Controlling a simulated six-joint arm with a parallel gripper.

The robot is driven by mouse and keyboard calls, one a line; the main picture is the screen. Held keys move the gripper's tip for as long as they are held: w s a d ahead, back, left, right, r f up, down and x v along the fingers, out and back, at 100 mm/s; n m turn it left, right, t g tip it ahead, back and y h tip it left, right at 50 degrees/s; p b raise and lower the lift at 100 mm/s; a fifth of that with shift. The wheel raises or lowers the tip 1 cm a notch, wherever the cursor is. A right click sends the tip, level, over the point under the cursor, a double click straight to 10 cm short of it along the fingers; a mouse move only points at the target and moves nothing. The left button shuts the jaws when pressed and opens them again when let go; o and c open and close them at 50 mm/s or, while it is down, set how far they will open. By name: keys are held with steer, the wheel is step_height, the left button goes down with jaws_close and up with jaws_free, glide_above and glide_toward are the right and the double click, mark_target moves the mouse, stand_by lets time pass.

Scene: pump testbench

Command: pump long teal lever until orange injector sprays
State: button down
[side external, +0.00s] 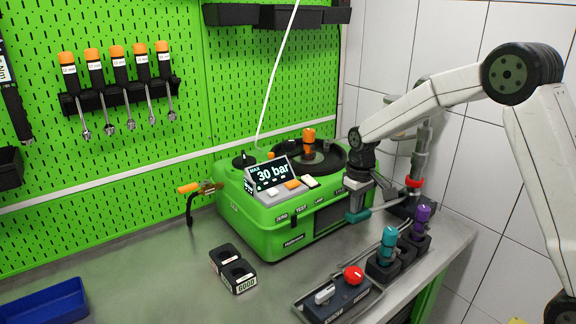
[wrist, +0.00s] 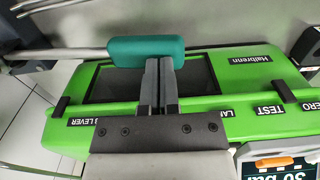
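The long lever has a teal grip (wrist: 147,50) on a metal rod, seen in the wrist view. In the side view its teal end (side external: 357,216) shows low beside the green tester's right front. My gripper (wrist: 159,62) has its two fingers nearly together, with a narrow gap between them. The fingertips meet the teal grip's lower edge in the picture; the fingers are not around it. In the side view my gripper (side external: 359,190) is just above the grip. The orange-topped injector (side external: 309,143) stands upright in the dark round bowl on the tester. I see no spray there.
The green tester (side external: 262,226) carries a display (side external: 266,174) reading 30 bar. Teal (side external: 388,244) and purple (side external: 421,221) injectors stand in holders at right. A control box (side external: 340,296) with a red knob, a black block (side external: 232,268) and a blue tray (side external: 46,303) are in front.

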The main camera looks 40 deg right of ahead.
mark_target(354, 217)
steer(key=shift+a+f, duration=0.15)
steer(key=shift+f, duration=0.85)
steer(key=shift+a+f, duration=0.1)
steer(key=shift+f, duration=0.9)
steer(key=shift+r, duration=0.1)
